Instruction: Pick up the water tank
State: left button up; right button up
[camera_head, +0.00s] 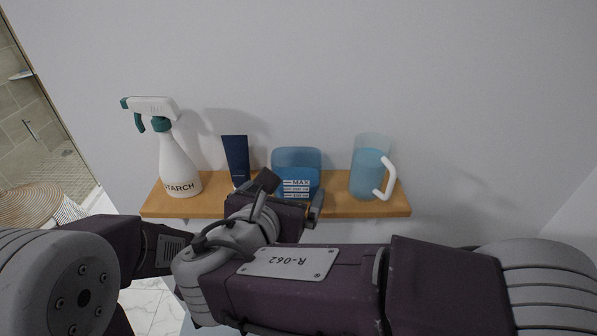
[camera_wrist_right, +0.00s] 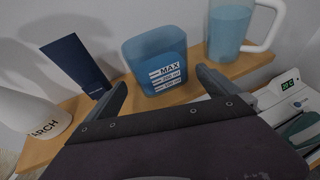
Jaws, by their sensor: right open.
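The water tank (camera_head: 296,160) is a translucent blue container with white MAX level marks. It stands on a wooden shelf (camera_head: 340,207) against the wall, and its lower front is partly hidden by my right gripper in the head view. In the right wrist view the tank (camera_wrist_right: 155,59) stands just beyond the fingers, near the middle. My right gripper (camera_head: 290,197) is open in front of the tank, with its two fingers (camera_wrist_right: 163,88) apart and nothing between them. Part of my left arm shows at the lower left of the head view, but its gripper cannot be made out.
A starch spray bottle (camera_head: 178,165) and a dark blue tube (camera_head: 236,158) stand left of the tank. A jug of blue water with a white handle (camera_head: 369,172) stands to its right. A white device with a green display (camera_wrist_right: 288,84) sits below the shelf at right.

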aim_at(296, 179)
jog(key=shift+w+d, duration=0.1)
jog(key=shift+w, duration=0.2)
jog(key=shift+w+d+f, duration=0.1)
jog(key=shift+w+f, duration=0.15)
jog(key=shift+w, duration=0.05)
jog(key=p+x, duration=0.2)
jog(key=x, duration=0.3)
jog(key=shift+w+d, duration=0.15)
jog(key=shift+w, duration=0.2)
jog(key=shift+w+f, duration=0.15)
jog(key=shift+f, duration=0.1)
jog(key=shift+w, duration=0.1)
jog(key=c, duration=1.5)
jog(key=shift+r, duration=0.1)
